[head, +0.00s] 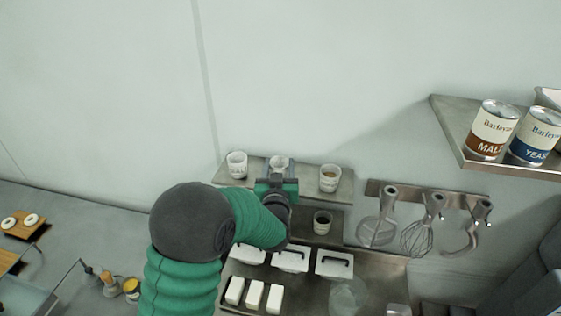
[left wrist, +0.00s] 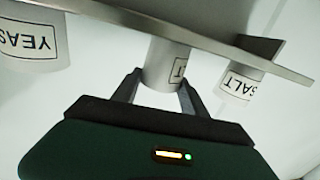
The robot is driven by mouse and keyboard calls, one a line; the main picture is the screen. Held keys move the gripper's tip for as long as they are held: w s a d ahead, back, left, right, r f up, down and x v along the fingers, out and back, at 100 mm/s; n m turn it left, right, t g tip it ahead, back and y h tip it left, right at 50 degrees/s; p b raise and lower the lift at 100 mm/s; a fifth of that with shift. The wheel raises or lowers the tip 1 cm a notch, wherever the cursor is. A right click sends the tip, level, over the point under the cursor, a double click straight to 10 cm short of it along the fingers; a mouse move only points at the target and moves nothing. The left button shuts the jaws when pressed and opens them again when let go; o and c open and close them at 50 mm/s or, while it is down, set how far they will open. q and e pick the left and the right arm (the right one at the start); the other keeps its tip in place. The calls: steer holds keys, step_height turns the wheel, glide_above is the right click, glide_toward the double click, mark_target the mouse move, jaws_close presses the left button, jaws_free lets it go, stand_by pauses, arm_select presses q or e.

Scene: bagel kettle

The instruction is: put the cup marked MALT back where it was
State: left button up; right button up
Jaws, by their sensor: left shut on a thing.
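My left gripper (head: 279,180) reaches the narrow wall shelf (head: 347,192) and is shut on the middle white cup (head: 279,163). In the left wrist view, turned upside down, the fingers (left wrist: 158,92) grip both sides of this cup (left wrist: 163,65).
A cup with dark contents (head: 322,222) stands below the shelf. White lidded containers (head: 290,259) and white blocks (head: 254,294) are lower down. Utensils hang from a rail (head: 430,196) at right. MALT (head: 491,130) and YEAST (head: 535,136) cans stand on a higher shelf.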

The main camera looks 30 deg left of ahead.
arm_select(q)
steer(key=shift+a+f, duration=0.15)
steer(key=shift+a, duration=0.05)
steer(key=o, duration=1.2)
steer(key=shift+s+d, duration=0.1)
steer(key=shift+d, duration=0.35)
steer(key=shift+o, duration=1.1)
steer(key=shift+d+r, duration=0.2)
steer(key=shift+d, duration=0.15)
steer(key=shift+o, duration=0.3)
steer(key=shift+d+r, duration=0.15)
steer(key=shift+d, duration=0.5)
steer(key=shift+a, duration=0.1)
steer(key=a+b+v, duration=0.1)
steer(key=b+v, duration=0.3)
steer(key=v, duration=0.7)
steer(key=shift+s+a+f+b, duration=0.2)
steer(key=shift+s+b, duration=0.1)
steer(key=shift+s, duration=0.2)
arm_select(e)
steer(key=shift+s+d+f, duration=0.1)
steer(key=shift+d+f, duration=0.05)
steer(key=shift+f, duration=1.95)
